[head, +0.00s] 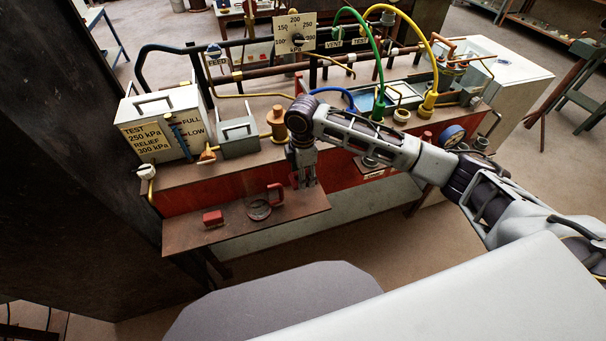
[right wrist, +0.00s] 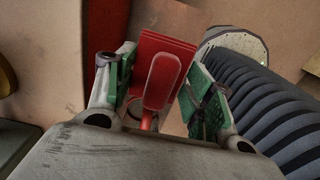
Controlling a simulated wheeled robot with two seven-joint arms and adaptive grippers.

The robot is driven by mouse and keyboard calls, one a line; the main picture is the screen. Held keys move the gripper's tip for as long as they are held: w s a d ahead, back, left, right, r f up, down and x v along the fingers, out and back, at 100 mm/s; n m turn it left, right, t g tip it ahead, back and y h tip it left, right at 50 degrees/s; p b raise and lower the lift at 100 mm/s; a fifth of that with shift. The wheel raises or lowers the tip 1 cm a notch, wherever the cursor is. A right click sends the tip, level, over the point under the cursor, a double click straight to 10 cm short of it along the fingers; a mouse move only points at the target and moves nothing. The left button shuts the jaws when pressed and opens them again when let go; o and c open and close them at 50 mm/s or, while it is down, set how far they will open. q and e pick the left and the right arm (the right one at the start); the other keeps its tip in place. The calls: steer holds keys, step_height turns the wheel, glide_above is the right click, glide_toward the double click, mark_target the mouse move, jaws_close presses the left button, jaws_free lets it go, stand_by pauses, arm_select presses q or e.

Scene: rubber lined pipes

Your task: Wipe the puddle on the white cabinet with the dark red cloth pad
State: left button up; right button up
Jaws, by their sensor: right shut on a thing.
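My right gripper (head: 303,182) hangs pointing down in front of the bench, by the back edge of the low brown shelf. In the right wrist view its green-padded fingers (right wrist: 163,95) are shut on a red ribbed pad (right wrist: 158,50) with a red handle, which looks like the cloth pad. In the head view the arm and fingers largely hide it. The white cabinet (head: 517,73) stands at the right end of the bench, well away from this gripper. My left gripper is not in view.
The low shelf (head: 235,232) holds a red block (head: 212,218) and a round grey piece (head: 259,210).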

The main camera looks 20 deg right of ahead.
steer(key=o, duration=0.5)
steer(key=c, duration=0.4)
steer(key=shift+d+m, duration=0.1)
steer(key=shift+m, duration=0.3)
